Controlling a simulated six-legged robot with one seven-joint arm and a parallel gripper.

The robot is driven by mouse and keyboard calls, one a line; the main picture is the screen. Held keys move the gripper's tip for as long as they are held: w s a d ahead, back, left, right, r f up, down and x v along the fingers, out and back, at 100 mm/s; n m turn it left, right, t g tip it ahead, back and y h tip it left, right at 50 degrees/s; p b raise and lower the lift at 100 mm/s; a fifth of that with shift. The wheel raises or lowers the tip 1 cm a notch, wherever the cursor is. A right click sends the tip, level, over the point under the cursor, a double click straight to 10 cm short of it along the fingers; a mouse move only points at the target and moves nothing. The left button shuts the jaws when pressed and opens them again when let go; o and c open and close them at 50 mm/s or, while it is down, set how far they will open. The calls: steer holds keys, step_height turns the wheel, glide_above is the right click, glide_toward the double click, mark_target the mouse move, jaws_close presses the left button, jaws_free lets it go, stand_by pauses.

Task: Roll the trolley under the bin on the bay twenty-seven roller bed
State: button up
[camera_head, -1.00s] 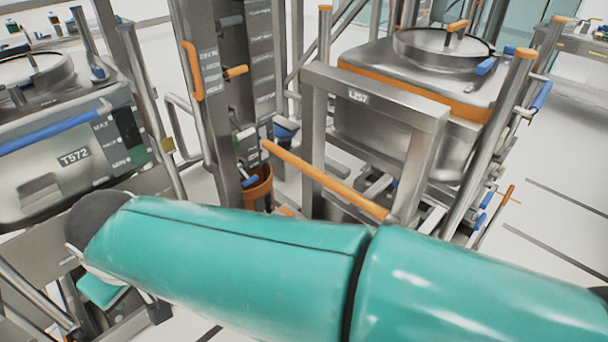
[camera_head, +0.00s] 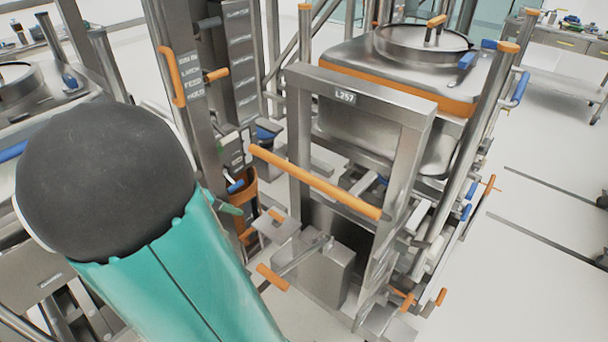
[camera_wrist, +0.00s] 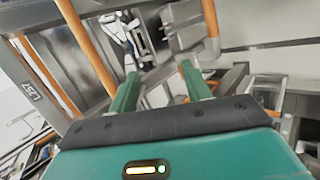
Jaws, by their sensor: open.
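A steel bin (camera_head: 380,125) with an orange band and a round clamped lid (camera_head: 424,42) sits in a steel frame at the upper right. In front of it stands a wheeled-looking steel frame labelled L257 (camera_head: 345,97), with a long orange push bar (camera_head: 315,181) across it. I cannot tell for sure which part is the trolley. My gripper (camera_wrist: 161,82) is open in the wrist view, with nothing between its green fingers. An orange bar (camera_wrist: 88,45) lies left of the fingers, apart from them. In the head view my arm hides most of the gripper.
Low orange-gripped levers (camera_head: 272,277) project near the floor. Another bin (camera_head: 35,90) at the left is partly hidden by my arm. The floor (camera_head: 535,270) at the right is mostly clear.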

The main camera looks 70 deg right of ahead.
mark_target(313, 177)
steer(key=s+d+g+h, duration=0.1)
steer(key=s+d+g, duration=0.1)
steer(key=s+d, duration=0.3)
steer(key=s+d+f+g+h, duration=0.1)
steer(key=s+d, duration=0.4)
steer(key=d, duration=0.5)
steer(key=s+d+m+g+h, duration=0.1)
steer(key=s+d+g+h, duration=0.1)
steer(key=s+d, duration=0.3)
steer(key=shift+s+d+f+g+h, duration=0.1)
steer(key=shift+s+d+g+h, duration=0.1)
steer(key=shift+d, duration=0.4)
steer(key=shift+s+d+f+g+h, duration=0.1)
steer(key=shift+s+d+g, duration=0.1)
steer(key=shift+d, duration=0.35)
jaws_close()
